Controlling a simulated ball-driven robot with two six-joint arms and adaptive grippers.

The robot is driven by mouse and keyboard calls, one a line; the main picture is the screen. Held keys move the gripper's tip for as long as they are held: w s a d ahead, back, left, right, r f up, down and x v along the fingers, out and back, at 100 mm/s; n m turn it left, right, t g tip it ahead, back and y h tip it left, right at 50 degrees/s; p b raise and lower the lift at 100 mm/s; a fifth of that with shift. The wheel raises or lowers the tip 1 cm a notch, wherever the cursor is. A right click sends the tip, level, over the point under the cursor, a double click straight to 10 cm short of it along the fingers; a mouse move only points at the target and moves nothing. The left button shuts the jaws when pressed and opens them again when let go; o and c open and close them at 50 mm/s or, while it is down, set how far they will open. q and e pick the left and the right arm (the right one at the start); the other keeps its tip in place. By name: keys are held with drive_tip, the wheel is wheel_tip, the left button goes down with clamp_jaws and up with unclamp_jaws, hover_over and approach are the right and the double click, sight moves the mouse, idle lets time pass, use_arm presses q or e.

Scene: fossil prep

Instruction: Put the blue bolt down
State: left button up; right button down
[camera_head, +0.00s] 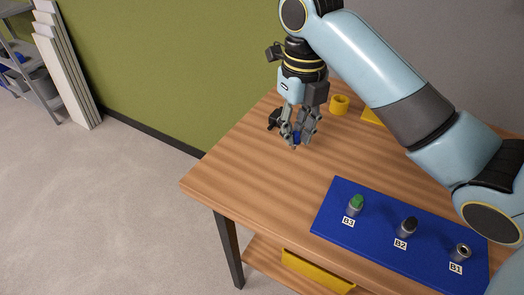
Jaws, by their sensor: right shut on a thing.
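The blue bolt (297,138) is between the fingers of my right gripper (296,141). The gripper points down and is shut on the bolt, above the wooden table (235,175) near its far left part. I cannot tell whether the bolt's lower end touches the table. The fingers hide much of the bolt. My left gripper is not in view.
A blue board (335,215) carries posts labelled B3 (355,205), B2 (406,227) and B1 (460,252); B3 has a green top, B2 a black one. A yellow ring-like part (339,104) stands behind the gripper. The table's left front is clear.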

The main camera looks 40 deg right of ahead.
drive_tip(key=w+f, duration=0.1)
drive_tip(key=w, duration=0.1)
drive_tip(key=w+a+f, duration=0.2)
drive_tip(key=w, duration=0.1)
drive_tip(key=shift+w+a+f, duration=0.15)
drive_tip(key=shift+w+f, duration=0.15)
drive_tip(key=shift+w, duration=0.05)
drive_tip(key=shift+w+a+f, duration=0.25)
drive_tip(key=shift+w+f, duration=0.2)
wheel_tip(320, 180, down, 3)
drive_tip(key=shift+f+p, duration=0.2)
drive_tip(key=shift+p, duration=0.25)
drive_tip(key=shift+f, duration=0.45)
drive_tip(key=c, duration=1.3)
unclamp_jaws()
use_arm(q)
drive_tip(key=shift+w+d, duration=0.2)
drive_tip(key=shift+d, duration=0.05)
use_arm(e)
drive_tip(key=shift+o, duration=0.2)
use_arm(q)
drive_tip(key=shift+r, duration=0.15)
use_arm(e)
drive_tip(key=shift+r, duration=0.2)
